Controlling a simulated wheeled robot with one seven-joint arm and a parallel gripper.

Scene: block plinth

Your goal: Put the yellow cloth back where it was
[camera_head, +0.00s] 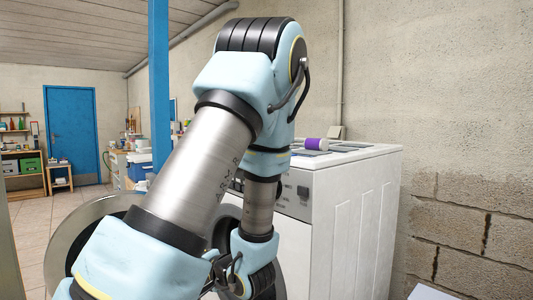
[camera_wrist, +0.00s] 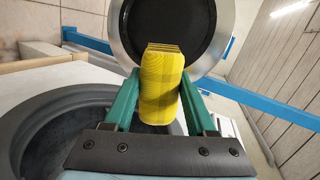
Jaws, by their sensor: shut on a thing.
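The yellow cloth (camera_wrist: 161,90) is a folded or rolled bundle in the wrist view. My gripper (camera_wrist: 160,84) is shut on it, with one green finger on each side. The washing machine (camera_head: 350,220) stands at centre right in the head view. Its round door (camera_head: 62,252) is open to the left, and the door also shows behind the cloth in the wrist view (camera_wrist: 122,30). The grey-rimmed drum opening (camera_wrist: 38,108) is at the left of the wrist view. In the head view my arm hides most of the machine's front, and the cloth cannot be seen.
A purple and white container (camera_head: 316,144) lies on top of the machine. A blue post (camera_head: 160,85) stands behind the door. A block wall (camera_head: 465,215) is at the right. Open tiled floor (camera_head: 30,225) extends at the left towards a blue door (camera_head: 71,135) and shelves.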

